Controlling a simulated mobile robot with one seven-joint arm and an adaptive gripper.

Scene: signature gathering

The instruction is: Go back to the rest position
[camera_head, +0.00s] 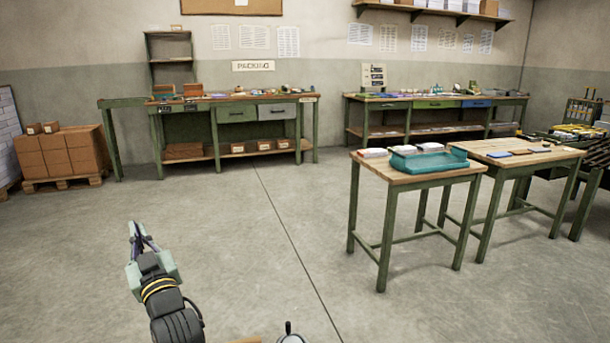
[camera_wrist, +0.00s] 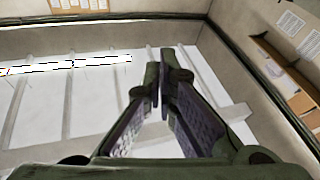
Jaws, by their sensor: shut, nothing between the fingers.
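My gripper (camera_head: 133,232) is at the lower left of the head view, raised above bare floor with its fingers pointing up. In the wrist view its two fingers (camera_wrist: 163,72) meet at the tips, with nothing between them. Behind them the wrist view shows the ceiling with a bright lamp strip (camera_wrist: 75,65) and the upper walls. The gripper is apart from every table and touches nothing that I can see.
A small table (camera_head: 420,180) with a teal tray (camera_head: 428,161) stands at right, beside another wooden-topped table (camera_head: 515,160). Workbenches (camera_head: 235,97) (camera_head: 435,97) line the back wall. Stacked cartons (camera_head: 62,153) stand on a pallet at left. The middle floor is clear.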

